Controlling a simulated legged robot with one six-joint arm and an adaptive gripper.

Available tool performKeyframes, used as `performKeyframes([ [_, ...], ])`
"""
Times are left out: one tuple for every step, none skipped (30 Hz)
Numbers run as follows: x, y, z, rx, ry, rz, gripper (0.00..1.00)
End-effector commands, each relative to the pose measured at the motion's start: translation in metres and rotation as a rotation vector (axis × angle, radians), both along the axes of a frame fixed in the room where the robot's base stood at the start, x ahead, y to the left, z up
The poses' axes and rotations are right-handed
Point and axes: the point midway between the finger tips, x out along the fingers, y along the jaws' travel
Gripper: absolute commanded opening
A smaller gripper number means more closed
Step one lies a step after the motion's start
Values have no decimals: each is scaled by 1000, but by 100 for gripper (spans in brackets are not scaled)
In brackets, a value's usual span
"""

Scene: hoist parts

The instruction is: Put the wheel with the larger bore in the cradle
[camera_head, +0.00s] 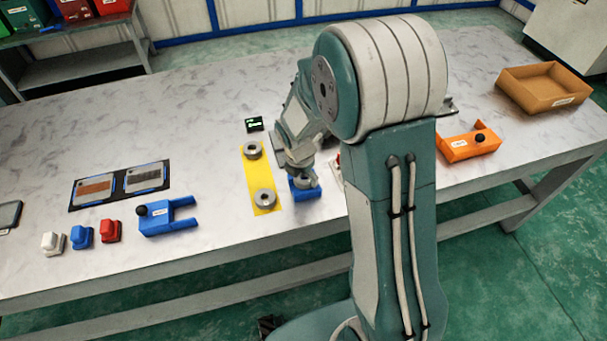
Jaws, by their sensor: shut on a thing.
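A blue cradle (308,194) stands on the table just right of the yellow mat. My gripper (303,178) points down right over it and is shut on a grey wheel (304,183), low at the cradle. The fingers and arm partly hide this wheel, and I cannot tell whether it rests in the cradle. Two more grey ring-shaped wheels lie flat on the yellow mat (257,174): a back wheel (252,149) and a front wheel (264,198). Each shows a dark bore. The held wheel's bore is too hidden to compare.
A blue forked part (168,217) with a black knob lies to the left, near small white, blue and red blocks (109,231). A small dark display (254,124) stands behind the mat. An orange part (468,143) and an open brown tray (544,88) are right of my arm.

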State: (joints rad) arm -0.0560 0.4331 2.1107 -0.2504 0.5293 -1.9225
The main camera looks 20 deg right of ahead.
Motion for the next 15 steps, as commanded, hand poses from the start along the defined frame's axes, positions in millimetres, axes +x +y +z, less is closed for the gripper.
performKeyframes([
  [0,0,0,0,-1,0,17],
  [0,0,0,0,-1,0,17],
  [0,0,0,0,-1,0,17],
  [0,0,0,0,-1,0,17],
  [0,0,0,0,-1,0,17],
  [0,0,1,0,-1,0,17],
  [0,0,0,0,-1,0,17],
  [0,0,0,0,-1,0,17],
  [0,0,0,0,-1,0,17],
  [0,0,0,0,-1,0,17],
  [0,0,0,1,-1,0,17],
  [0,0,-1,1,-1,0,17],
  [0,0,-2,0,0,0,17],
  [0,0,-2,0,0,0,17],
  [0,0,-3,0,0,0,17],
])
